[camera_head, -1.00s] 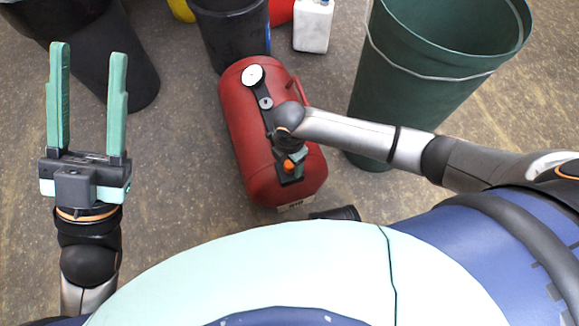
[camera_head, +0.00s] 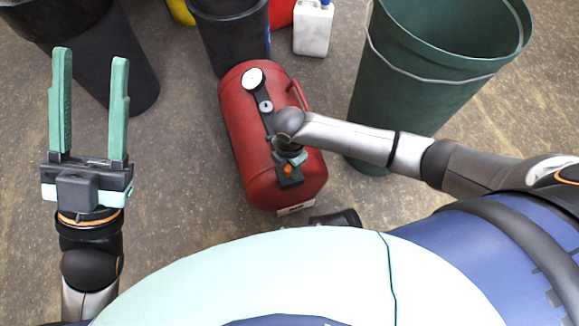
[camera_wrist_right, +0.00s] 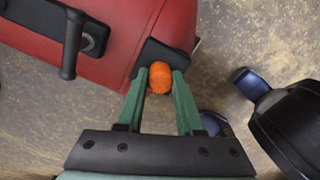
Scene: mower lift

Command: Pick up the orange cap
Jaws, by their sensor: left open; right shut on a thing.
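The orange cap (camera_wrist_right: 160,77) sits at the end of a black bracket (camera_wrist_right: 163,57) on a red tank (camera_head: 245,130). In the head view the cap (camera_head: 288,170) is a small orange patch, partly hidden by my right gripper (camera_head: 292,160). In the right wrist view my right gripper (camera_wrist_right: 161,82) has its green fingers on both sides of the cap, shut on it. The cap is still at the bracket; I cannot tell whether it is loose. My left gripper (camera_head: 90,62) is open and empty, above the floor left of the tank.
A green bin (camera_head: 430,75) stands right of the tank. A dark bucket (camera_head: 230,35) and a white jug (camera_head: 313,28) stand behind it. A black bin (camera_head: 125,60) is at the left. The tank has a white gauge (camera_head: 253,78) and a red handle (camera_head: 298,93). Floor between the left gripper and tank is clear.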

